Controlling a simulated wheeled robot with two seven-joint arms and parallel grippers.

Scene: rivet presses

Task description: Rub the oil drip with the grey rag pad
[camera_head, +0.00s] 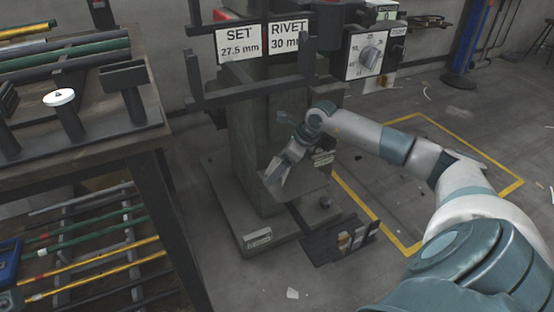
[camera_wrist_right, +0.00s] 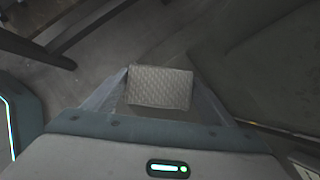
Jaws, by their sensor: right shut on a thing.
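My right gripper (camera_head: 277,176) is beside the dark green column of the rivet press (camera_head: 245,125), above its base plate. In the right wrist view it (camera_wrist_right: 160,92) is shut on the grey rag pad (camera_wrist_right: 160,87), a light grey quilted rectangle between its two fingers. I cannot make out the pad in the head view, nor whether it touches the press. I cannot pick out the oil drip in either view. My left gripper is not in view.
A dark workbench (camera_head: 110,135) with rods and posts stands at the left, above a rack of coloured rods. The press carries SET and RIVET signs (camera_head: 262,42) and a dial box (camera_head: 368,52). Yellow lines mark open floor at right.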

